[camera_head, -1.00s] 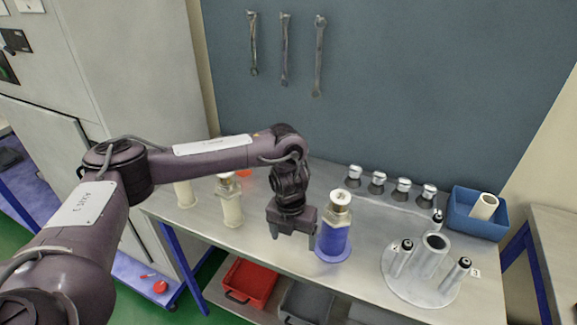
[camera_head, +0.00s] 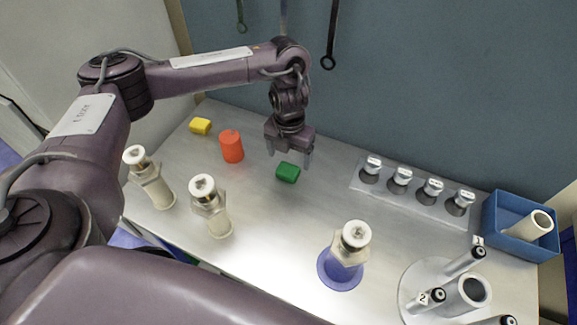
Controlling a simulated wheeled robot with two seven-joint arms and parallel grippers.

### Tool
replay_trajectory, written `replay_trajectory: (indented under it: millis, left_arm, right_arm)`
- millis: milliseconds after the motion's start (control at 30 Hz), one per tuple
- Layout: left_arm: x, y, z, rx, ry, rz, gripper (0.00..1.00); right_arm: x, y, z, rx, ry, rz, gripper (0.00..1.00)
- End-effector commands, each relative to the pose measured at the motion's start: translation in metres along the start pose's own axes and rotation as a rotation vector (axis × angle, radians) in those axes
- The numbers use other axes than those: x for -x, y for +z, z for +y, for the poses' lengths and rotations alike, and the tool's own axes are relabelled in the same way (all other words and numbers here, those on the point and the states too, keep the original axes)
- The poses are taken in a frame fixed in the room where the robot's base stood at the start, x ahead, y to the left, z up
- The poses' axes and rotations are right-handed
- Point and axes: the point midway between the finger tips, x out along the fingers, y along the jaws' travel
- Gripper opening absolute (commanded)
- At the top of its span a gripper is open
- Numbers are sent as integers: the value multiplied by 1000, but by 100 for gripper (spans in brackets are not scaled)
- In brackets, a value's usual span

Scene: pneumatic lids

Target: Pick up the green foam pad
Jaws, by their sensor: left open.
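The green foam pad (camera_head: 288,172) is a small block lying on the grey metal bench (camera_head: 275,235), toward its back. My left gripper (camera_head: 290,158) points down just above and behind the pad in the head view. Its fingers are apart and nothing is between them. Whether a finger touches the pad is hard to tell. My right gripper does not show.
A red cylinder (camera_head: 231,147) and a yellow block (camera_head: 200,127) lie left of the pad. White-topped fittings (camera_head: 151,180) (camera_head: 212,208) and one on a blue base (camera_head: 345,258) stand nearer. A lid rack (camera_head: 414,190), blue bin (camera_head: 520,226) and round stand (camera_head: 412,290) are right.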

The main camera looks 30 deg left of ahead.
Motion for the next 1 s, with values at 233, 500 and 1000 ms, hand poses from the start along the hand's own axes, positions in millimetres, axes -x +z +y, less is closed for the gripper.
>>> replay_trajectory:
  millis: [233, 500, 1000]
  left_arm:
    - [-27, -2, 1, 2, -1, 5, 80]
    - [-58, -2, 2, 1, -1, 1, 80]
    - [-60, -1, 2, 1, 0, -1, 51]
  right_arm:
    - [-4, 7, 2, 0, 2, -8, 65]
    - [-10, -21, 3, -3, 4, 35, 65]
    - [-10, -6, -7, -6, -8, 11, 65]
